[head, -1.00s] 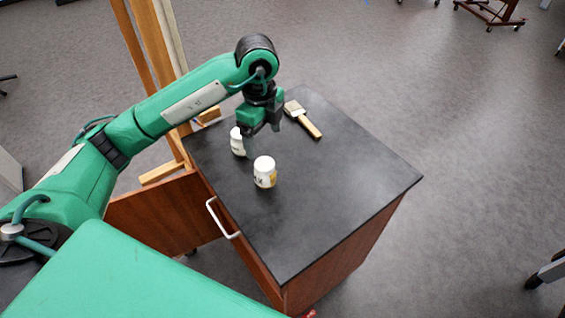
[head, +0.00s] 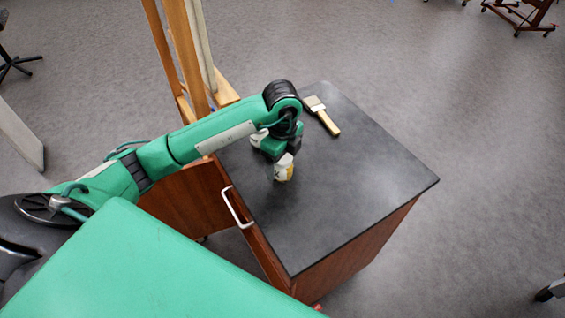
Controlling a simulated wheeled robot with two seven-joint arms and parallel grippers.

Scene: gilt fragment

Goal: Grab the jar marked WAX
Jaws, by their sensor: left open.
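A white jar (head: 285,170) with a yellowish patch and a dark mark stands on the black cabinet top, its upper part partly covered by my left gripper. A second white jar (head: 258,137) stands farther back and to the left, mostly hidden behind the gripper. I cannot read the lettering on either jar, so I cannot tell which says WAX. My left gripper (head: 280,158) is open, low over the top, right at the nearer jar. I cannot tell whether it touches the jar. My right gripper is not in view.
A flat brush (head: 323,116) with a wooden handle lies at the back of the black cabinet top (head: 345,190). The top's right and front areas are clear. A wooden easel (head: 188,60) stands behind at left. A white handle (head: 236,208) is on the cabinet's left side.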

